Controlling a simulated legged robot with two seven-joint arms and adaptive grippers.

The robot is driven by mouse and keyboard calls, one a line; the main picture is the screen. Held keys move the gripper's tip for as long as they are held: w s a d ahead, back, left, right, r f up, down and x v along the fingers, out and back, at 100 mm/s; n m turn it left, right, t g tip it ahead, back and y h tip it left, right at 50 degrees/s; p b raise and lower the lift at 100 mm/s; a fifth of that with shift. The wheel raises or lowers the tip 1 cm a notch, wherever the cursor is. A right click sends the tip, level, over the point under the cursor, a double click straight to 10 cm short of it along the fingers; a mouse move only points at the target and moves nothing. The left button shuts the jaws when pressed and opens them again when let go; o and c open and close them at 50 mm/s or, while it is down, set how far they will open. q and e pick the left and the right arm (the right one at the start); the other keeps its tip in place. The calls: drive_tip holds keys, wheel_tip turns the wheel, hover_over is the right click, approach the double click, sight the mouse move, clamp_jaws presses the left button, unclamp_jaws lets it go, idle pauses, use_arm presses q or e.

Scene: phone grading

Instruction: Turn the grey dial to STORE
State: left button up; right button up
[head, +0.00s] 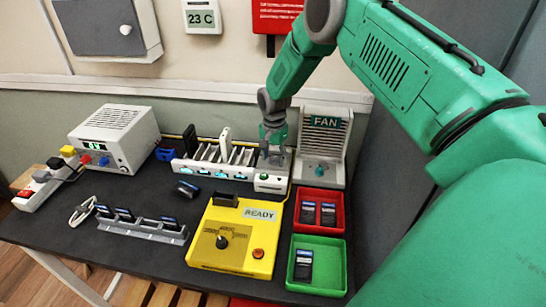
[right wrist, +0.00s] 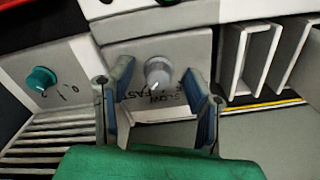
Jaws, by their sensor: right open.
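The grey dial (right wrist: 158,75) is on a pale panel in the right wrist view, with a light pointer mark at its lower left edge. Small dark lettering lies below it; one word looks like FAST, the rest is hard to read. My right gripper (right wrist: 158,94) is open, with one finger on each side of the dial and a visible gap to it. In the head view the right gripper (head: 272,155) is at the right end of the slotted charging rack (head: 215,172) and hides the dial. My left gripper is not in view.
The fan unit (head: 335,135) with a teal knob (head: 320,170) stands close to the right of the gripper. A white block (head: 270,183) is in front. The yellow tester (head: 212,262), red tray (head: 339,212) and green tray (head: 339,270) stand nearer.

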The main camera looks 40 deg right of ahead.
drive_tip(key=shift+d, duration=0.1)
clamp_jaws()
drive_tip(key=n, duration=0.4)
drive_tip(key=shift+n+b, duration=0.3)
drive_tip(key=n, duration=0.4)
drive_tip(key=shift+n, duration=0.3)
drive_tip(key=n, duration=0.4)
drive_tip(key=shift+b, duration=0.4)
drive_tip(key=shift+n, duration=2.4)
